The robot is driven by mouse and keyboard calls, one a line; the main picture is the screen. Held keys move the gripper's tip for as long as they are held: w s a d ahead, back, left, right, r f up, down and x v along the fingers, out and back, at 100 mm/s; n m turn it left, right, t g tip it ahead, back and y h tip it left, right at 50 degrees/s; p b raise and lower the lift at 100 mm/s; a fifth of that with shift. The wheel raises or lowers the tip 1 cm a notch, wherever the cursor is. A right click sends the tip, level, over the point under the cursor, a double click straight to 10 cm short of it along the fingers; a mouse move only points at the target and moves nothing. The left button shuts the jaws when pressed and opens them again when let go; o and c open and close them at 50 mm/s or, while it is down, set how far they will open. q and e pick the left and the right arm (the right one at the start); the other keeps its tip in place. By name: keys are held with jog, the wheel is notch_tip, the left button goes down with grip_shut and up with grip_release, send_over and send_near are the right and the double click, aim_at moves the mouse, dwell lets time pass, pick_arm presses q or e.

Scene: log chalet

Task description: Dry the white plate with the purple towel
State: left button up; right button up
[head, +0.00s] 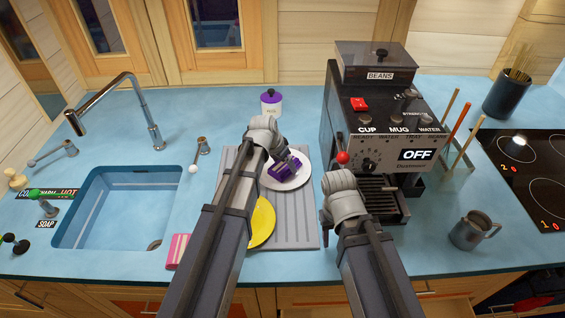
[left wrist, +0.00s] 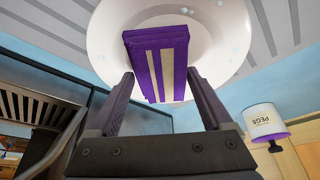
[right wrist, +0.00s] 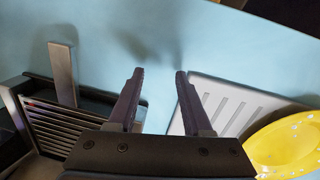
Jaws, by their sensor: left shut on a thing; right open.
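The white plate (head: 298,178) lies on the grey draining board (head: 300,232), with a few water drops on it in the left wrist view (left wrist: 236,28). My left gripper (head: 284,160) is over the plate and shut on the folded purple towel (head: 283,168), which has pale stripes in the left wrist view (left wrist: 158,62). The towel is at the plate's face; whether it presses on it I cannot tell. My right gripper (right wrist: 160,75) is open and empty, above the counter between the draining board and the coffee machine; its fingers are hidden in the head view.
A yellow plate (head: 262,222) with drops lies at the front of the board, partly behind my left arm. A pink sponge (head: 178,249) and sink (head: 120,205) are left. The coffee machine (head: 385,135) stands right, a metal jug (head: 472,230) beyond. A purple-lidded jar (head: 271,103) stands behind.

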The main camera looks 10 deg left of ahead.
pick_arm(q)
jog(key=shift+w+a+f, duration=0.1)
jog(key=shift+w+a, duration=0.25)
jog(key=shift+a, duration=0.3)
jog(key=shift+w+a+r, duration=0.1)
jog(key=shift+w+a, duration=0.3)
jog(key=shift+a, duration=0.2)
jog(key=shift+w+a+f, duration=0.1)
jog(key=shift+w+a, duration=0.25)
jog(key=shift+a, duration=0.3)
pick_arm(e)
jog(key=shift+f, duration=0.1)
pick_arm(q)
jog(key=shift+s+d, duration=0.3)
jog(key=shift+d, duration=0.2)
jog(key=shift+s+d, duration=0.3)
jog(key=shift+d, duration=0.2)
notch_tip(320, 180, up, 7)
jog(key=p, duration=0.7)
jog(key=shift+r, duration=0.2)
pick_arm(e)
notch_tip(320, 180, up, 7)
pick_arm(q)
jog(key=shift+f, duration=0.15)
notch_tip(320, 180, down, 2)
jog(key=shift+b, duration=1.05)
pick_arm(e)
jog(key=shift+f, duration=0.9)
jog(key=shift+r, duration=0.1)
